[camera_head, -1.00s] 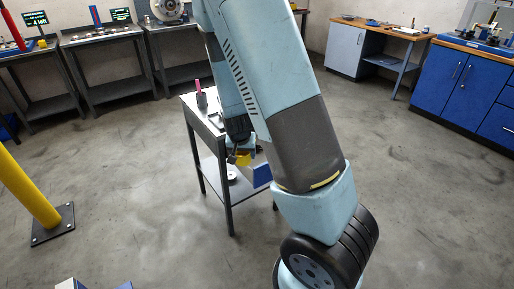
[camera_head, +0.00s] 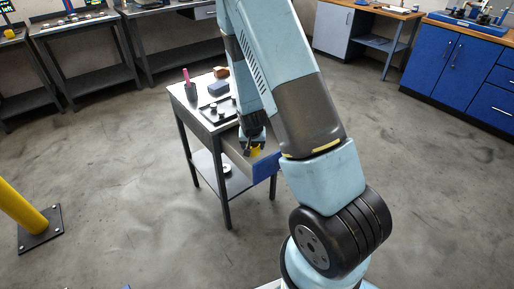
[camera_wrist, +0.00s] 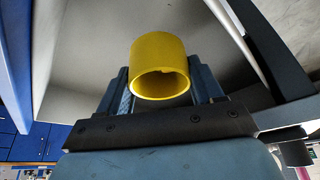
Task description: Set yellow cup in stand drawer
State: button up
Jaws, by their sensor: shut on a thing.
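The yellow cup (camera_wrist: 159,68) is between the two fingers of my gripper (camera_wrist: 160,90), which is shut on it. In the wrist view the cup's open round end faces the camera. In the head view the yellow cup (camera_head: 256,151) shows just below my gripper (camera_head: 252,146). The stand drawer (camera_head: 266,166) has a blue front and is pulled out from the stand (camera_head: 176,108). The cup is over or inside the open drawer; I cannot tell whether it touches the bottom. Pale drawer surfaces (camera_wrist: 85,55) surround the cup in the wrist view.
On the stand's top are a dark cup with a pink stick (camera_head: 190,90), a tray with small parts (camera_head: 218,110) and a brown block (camera_head: 222,72). A white round item (camera_head: 226,168) is on the lower shelf. A yellow post (camera_head: 22,212) stands at left. Open floor surrounds the stand.

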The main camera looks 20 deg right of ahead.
aim_at(255, 150)
jog(key=shift+w+d+f, duration=0.3)
jog(key=shift+d+f, duration=0.15)
jog(key=shift+f, duration=0.1)
notch_tip(255, 150, down, 3)
jog(key=shift+r, duration=0.15)
jog(key=shift+d+f, duration=0.1)
jog(key=shift+f, duration=0.1)
jog(key=o, duration=1.1)
jog(key=shift+o, duration=0.2)
